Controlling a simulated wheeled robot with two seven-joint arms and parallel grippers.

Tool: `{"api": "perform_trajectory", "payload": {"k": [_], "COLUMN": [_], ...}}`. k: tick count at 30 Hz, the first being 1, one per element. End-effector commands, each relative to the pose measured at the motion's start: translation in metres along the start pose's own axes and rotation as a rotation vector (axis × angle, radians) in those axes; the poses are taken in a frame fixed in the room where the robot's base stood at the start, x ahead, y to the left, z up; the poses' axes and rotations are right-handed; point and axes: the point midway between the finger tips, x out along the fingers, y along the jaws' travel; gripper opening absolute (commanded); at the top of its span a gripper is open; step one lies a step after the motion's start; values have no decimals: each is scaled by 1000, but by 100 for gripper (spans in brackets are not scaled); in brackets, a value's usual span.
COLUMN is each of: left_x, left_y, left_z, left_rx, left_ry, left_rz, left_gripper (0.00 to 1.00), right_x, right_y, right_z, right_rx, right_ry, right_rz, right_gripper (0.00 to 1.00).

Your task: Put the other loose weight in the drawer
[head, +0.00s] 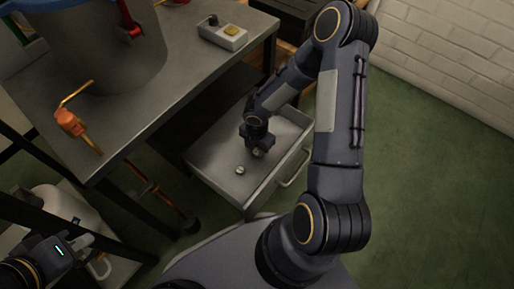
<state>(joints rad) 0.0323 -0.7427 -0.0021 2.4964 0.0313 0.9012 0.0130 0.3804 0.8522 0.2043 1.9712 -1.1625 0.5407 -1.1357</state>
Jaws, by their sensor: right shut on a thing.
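The drawer (208,158) is pulled out from under the metal table, with its handle (294,170) at the front. One small round metal weight (240,170) lies on the drawer floor. My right gripper (258,150) points down inside the drawer, just behind and to the right of that weight. It is shut on a second small weight (258,154), mostly hidden by the fingers; whether this one touches the drawer floor I cannot tell. My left gripper (82,241) is at the lower left, away from the drawer; its jaws are too unclear to read.
A large grey cylinder (110,50) with a blue rim and a red clamp stands on the table (165,110). An orange-handled tool (72,122) and a small control box (223,33) are also there. Green floor lies open to the right.

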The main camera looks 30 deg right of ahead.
Motion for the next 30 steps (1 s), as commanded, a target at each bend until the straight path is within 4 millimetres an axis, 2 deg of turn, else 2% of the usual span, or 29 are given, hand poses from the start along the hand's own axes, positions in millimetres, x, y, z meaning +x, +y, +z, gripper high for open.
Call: {"api": "perform_trajectory", "payload": {"k": [2,3,7,15,19,30], "left_x": [3,2,2,1,-4,-37], "left_y": [-2,-1,-1,-1,2,17], "left_z": [2,1,1,1,-2,-19], "left_rx": [0,0,0,0,0,0], "left_ry": [0,0,0,0,0,0], "left_rz": [0,0,0,0,0,0], "left_gripper": [0,0,0,0,0,0], "right_x": [4,3,3,2,-8,-85], "right_y": [0,0,0,0,0,0], "right_z": [0,0,0,0,0,0], "right_rx": [0,0,0,0,1,1], "right_ry": [0,0,0,0,0,-2], "right_rz": [0,0,0,0,1,2], "right_gripper": [4,29,46,47,47,47]}}
